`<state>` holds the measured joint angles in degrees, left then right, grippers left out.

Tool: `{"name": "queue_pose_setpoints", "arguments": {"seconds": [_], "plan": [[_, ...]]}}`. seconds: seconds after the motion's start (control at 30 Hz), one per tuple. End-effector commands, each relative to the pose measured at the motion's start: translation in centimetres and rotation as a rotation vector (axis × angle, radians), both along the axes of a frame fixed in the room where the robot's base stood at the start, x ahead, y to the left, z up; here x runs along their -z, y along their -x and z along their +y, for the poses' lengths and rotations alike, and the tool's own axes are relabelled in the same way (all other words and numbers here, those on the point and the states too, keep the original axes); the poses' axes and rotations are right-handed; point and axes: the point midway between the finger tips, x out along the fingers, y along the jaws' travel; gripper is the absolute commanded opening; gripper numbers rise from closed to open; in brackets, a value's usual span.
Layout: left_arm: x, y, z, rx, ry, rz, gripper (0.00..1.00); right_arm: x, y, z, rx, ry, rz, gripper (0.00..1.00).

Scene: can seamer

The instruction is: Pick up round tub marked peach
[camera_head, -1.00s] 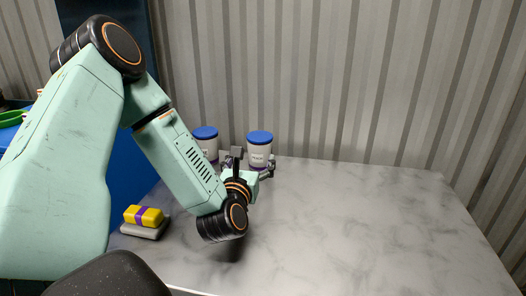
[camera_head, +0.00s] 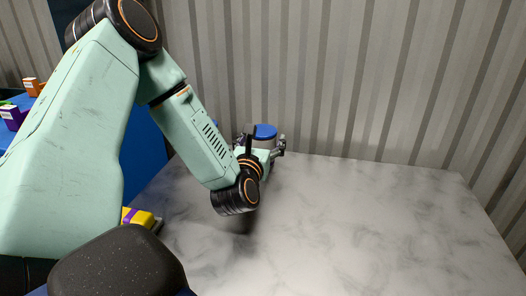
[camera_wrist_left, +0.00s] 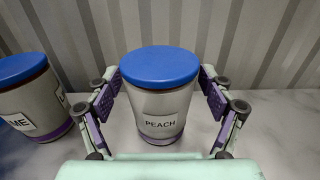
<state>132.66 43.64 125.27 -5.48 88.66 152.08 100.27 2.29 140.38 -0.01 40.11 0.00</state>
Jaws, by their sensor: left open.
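The peach tub (camera_wrist_left: 160,100) is a round, pale grey tub with a blue lid and a label reading PEACH. It stands upright on the table at the back, and its blue lid (camera_head: 265,132) shows in the head view behind my gripper. My left gripper (camera_wrist_left: 160,78) is open, with one finger on each side of the tub. Gaps show between the finger pads and the tub's sides. In the head view my left gripper (camera_head: 264,141) hides much of the tub's body. My right gripper is not in view.
A second blue-lidded tub (camera_wrist_left: 30,97), its label partly readable as ME, stands close to the left. A yellow and purple block (camera_head: 138,217) lies at the table's left edge. The marble table (camera_head: 370,225) is clear to the right. A corrugated wall (camera_head: 350,80) stands behind.

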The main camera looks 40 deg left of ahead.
Motion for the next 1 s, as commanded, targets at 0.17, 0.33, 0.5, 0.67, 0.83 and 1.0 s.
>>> {"name": "queue_pose_setpoints", "arguments": {"seconds": [0.17,0.33,0.5,0.67,0.83,1.0], "plan": [[0.0,-2.4,1.3,-0.001,-0.003,-0.002,0.81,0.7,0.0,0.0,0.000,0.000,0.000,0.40],[0.0,-4.0,2.2,0.000,0.000,-0.001,0.81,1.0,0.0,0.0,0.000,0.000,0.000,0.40],[0.0,-4.3,2.4,0.000,0.000,0.000,0.81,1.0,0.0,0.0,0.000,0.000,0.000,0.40],[0.0,-4.4,2.5,0.000,0.000,0.000,0.77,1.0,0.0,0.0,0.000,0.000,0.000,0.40],[0.0,-4.4,2.5,0.000,0.000,0.000,0.63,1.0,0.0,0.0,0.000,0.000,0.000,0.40],[0.0,-4.4,2.4,0.000,0.000,0.000,0.48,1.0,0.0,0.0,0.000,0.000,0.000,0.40]]}}
